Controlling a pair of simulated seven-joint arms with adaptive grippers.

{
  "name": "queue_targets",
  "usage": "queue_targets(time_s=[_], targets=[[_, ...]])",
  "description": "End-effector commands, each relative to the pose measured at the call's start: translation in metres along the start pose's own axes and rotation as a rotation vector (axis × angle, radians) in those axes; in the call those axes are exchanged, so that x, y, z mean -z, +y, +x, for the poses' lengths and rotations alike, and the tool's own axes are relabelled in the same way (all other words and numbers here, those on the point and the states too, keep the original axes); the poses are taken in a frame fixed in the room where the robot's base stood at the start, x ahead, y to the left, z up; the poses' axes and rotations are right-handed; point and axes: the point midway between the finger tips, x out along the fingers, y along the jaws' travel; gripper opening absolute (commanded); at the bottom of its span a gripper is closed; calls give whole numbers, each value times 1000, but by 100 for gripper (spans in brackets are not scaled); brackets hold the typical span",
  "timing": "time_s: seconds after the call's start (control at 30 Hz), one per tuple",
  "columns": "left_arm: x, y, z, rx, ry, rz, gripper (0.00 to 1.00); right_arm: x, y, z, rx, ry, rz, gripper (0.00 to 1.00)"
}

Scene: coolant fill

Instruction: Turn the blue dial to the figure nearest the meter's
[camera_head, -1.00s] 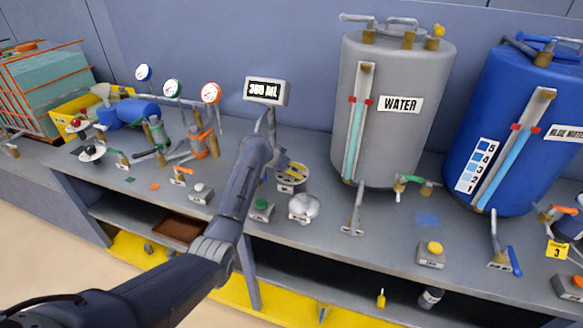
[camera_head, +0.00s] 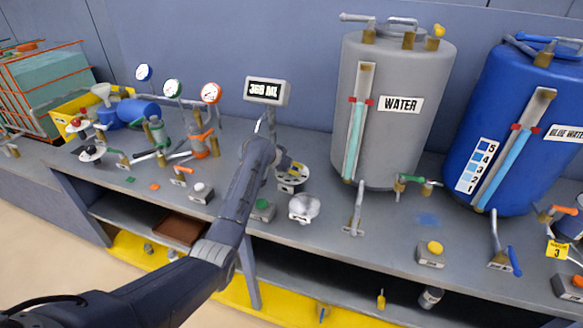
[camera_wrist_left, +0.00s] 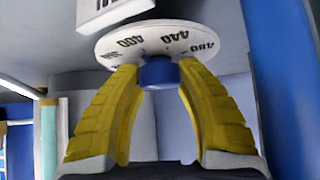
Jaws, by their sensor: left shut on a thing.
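The meter (camera_head: 266,91) is a grey box on a post, with a black display that reads 36-something ML; its last digit is blurred. The blue dial (camera_wrist_left: 159,73) is a small knob below a white disc (camera_wrist_left: 160,40). The figures 400, 440 and 480 show upside down on the disc in the wrist view. My left gripper (camera_wrist_left: 160,69) has its yellow fingers shut on the knob, one on each side. My right gripper is not in view.
Valves and gauges (camera_head: 173,88) stand left.

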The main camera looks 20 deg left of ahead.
Motion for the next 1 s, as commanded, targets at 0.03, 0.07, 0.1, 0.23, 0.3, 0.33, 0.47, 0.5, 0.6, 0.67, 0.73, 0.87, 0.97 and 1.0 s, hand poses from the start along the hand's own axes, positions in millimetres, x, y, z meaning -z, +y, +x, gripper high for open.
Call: queue_targets(time_s=[0.03,0.07,0.1,0.23,0.3,0.33,0.47,0.5,0.6,0.67,0.73,0.87,0.97,1.0], targets=[[1,2,0,18,3,-18,8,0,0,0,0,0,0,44],[1,2,0,33,3,-33,8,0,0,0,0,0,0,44],[1,2,0,54,3,-54,8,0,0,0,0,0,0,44],[2,3,0,126,5,-129,8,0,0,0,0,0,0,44],[2,3,0,167,5,-170,7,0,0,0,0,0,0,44],[2,3,0,184,5,-187,7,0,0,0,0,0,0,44],[2,3,0,253,5,-258,7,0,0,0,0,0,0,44],[3,3,0,273,5,-278,7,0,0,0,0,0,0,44],[3,3,0,318,5,-324,7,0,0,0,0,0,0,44],[3,3,0,342,5,-348,7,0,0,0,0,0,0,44],[3,3,0,367,4,-372,7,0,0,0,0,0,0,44],[3,2,0,402,4,-405,7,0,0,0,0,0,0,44],[3,2,0,420,5,-424,7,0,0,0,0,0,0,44],[3,2,0,425,5,-429,7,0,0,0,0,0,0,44]])
